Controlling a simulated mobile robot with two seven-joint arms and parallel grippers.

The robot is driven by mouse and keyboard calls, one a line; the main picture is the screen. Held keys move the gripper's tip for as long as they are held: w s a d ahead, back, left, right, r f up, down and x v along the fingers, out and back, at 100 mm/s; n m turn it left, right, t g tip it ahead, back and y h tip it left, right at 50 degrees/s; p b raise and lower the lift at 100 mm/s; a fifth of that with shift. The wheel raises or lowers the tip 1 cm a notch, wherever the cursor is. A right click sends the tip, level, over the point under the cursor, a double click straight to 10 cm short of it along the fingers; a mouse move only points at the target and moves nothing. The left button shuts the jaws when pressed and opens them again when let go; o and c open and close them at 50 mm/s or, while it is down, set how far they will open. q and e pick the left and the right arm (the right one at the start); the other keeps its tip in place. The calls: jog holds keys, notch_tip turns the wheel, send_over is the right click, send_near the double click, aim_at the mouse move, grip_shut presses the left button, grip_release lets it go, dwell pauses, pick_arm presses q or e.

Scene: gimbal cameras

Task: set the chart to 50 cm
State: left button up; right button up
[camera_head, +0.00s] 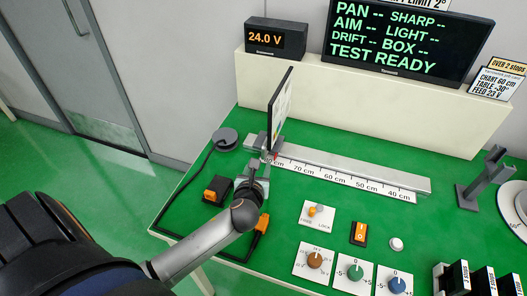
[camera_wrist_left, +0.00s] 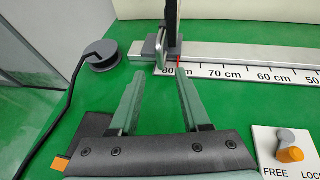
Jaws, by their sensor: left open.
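The chart (camera_head: 280,108) is a thin upright panel, seen nearly edge-on, on a dark carriage (camera_wrist_left: 176,46) at the left end of the rail (camera_head: 340,168). The scale (camera_head: 335,180) runs from 80 cm at left down to 40 cm at right. My left gripper (camera_wrist_left: 157,78) is open and empty, fingers pointing at the handle from the near side, seemingly short of it. In the head view my left wrist (camera_head: 245,212) partly hides this area. My right gripper is out of view.
A FREE/LOCK lever (camera_wrist_left: 289,150) stands right of my gripper; its setting is unclear. Three dials, including an orange one (camera_head: 314,260), and a rocker switch (camera_head: 359,233) lie nearer. The screen (camera_head: 400,38) reads TEST READY. A cable puck (camera_wrist_left: 102,54) lies left.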

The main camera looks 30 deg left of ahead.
aim_at(263, 154)
pick_arm(q)
jog(key=b+x, duration=0.1)
jog(key=x, duration=0.8)
jog(key=shift+w+a+f, duration=0.15)
jog(key=shift+w+f, duration=0.05)
jog(key=shift+w, duration=0.05)
grip_shut()
dwell(1.0)
